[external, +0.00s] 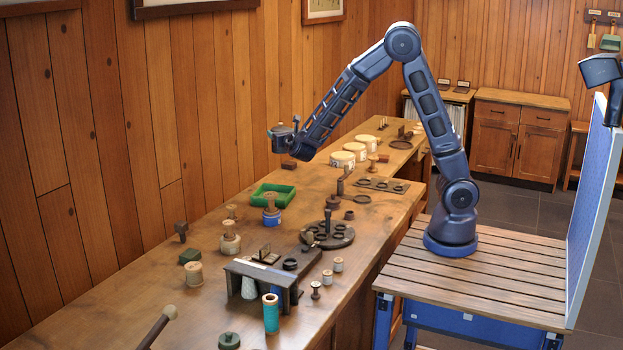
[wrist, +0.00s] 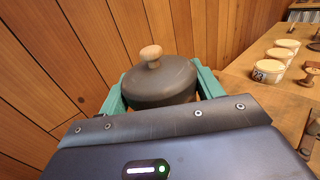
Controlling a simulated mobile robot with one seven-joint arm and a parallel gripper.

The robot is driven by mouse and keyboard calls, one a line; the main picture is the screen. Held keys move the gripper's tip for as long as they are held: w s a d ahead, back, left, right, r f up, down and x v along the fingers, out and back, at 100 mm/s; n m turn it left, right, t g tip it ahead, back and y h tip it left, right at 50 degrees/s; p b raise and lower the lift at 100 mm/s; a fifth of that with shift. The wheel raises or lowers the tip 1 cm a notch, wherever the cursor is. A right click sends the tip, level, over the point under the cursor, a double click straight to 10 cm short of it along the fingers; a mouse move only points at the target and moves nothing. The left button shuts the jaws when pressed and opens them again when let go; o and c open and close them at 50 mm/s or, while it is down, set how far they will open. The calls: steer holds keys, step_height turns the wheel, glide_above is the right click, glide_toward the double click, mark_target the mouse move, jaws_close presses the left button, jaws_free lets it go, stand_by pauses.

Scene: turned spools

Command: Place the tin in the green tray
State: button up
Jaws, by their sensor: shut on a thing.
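My gripper (external: 277,137) is raised above the far part of the workbench, beyond the green tray. In the wrist view its teal fingers are shut on both sides of a dark round tin (wrist: 160,82) with a pale wooden knob on top. The tin's lower side is hidden behind my gripper body, and in the external view I cannot make it out clearly. The green tray (external: 259,190) lies on the bench, nearer the camera and below the gripper. Its visible floor looks empty.
A blue pot with a wooden knob (external: 271,216) stands against the tray's near side. Pale lidded round boxes (external: 342,159) stand farther back on the bench (external: 225,282). A dark round rack (external: 327,236) is right of the tray. The wooden wall runs along the left.

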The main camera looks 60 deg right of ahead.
step_height(320, 180, down, 19)
steer(key=shift+r, duration=0.15)
stand_by(0.5)
steer(key=shift+f, duration=0.2)
steer(key=o, duration=1)
steer(key=shift+o, duration=0.2)
steer(key=shift+r, duration=0.1)
